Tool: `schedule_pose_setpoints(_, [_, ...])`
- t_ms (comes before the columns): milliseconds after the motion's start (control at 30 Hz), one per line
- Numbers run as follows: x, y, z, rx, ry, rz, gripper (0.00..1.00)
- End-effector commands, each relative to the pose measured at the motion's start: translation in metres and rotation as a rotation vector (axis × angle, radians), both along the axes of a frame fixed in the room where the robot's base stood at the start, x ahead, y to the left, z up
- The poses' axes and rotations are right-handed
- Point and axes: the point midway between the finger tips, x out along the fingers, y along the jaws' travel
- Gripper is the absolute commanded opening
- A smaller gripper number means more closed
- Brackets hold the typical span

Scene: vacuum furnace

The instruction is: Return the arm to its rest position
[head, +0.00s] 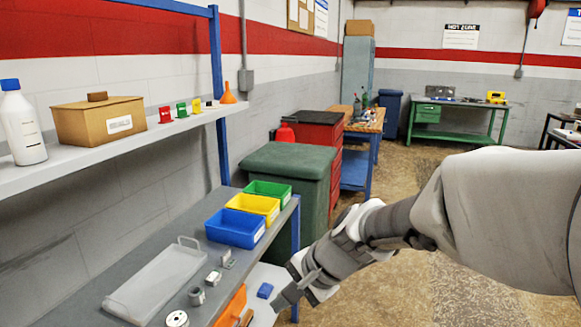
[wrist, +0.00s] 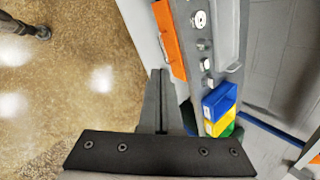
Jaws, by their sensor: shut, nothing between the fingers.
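My arm reaches in from the right in the head view, bent down toward the front edge of the grey workbench (head: 115,262). My gripper (head: 284,301) is at the lower middle, near the bench edge and beside a small blue block. In the wrist view my gripper (wrist: 157,75) shows its dark fingers together, with nothing between them. The bench runs along its right in that view.
The bench holds a clear tray (head: 155,280), blue (head: 235,228), yellow (head: 253,205) and green (head: 268,189) bins, and small metal parts. An orange bin (head: 232,306) sits lower. A shelf (head: 60,168) hangs above. Open floor (head: 400,270) lies to the right.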

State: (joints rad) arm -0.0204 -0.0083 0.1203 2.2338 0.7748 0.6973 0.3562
Motion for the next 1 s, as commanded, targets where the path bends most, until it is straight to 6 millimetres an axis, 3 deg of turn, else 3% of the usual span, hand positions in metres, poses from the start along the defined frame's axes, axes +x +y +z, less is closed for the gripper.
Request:
schedule_pose_setpoints(33, [-0.011,-0.010,0.014,-0.045,-0.046,0.048,0.00])
schedule_pose_setpoints(200, [-0.049,-0.046,0.043,-0.222,-0.175,0.215,0.00])
schedule_pose_setpoints(600, [-0.131,-0.133,0.084,-0.652,-0.366,0.517,0.00])
schedule_pose_setpoints(800, [-0.149,-0.153,0.089,-0.756,-0.387,0.574,0.00])
schedule_pose_setpoints(1000, [-0.152,-0.156,0.089,-0.772,-0.388,0.584,0.00])
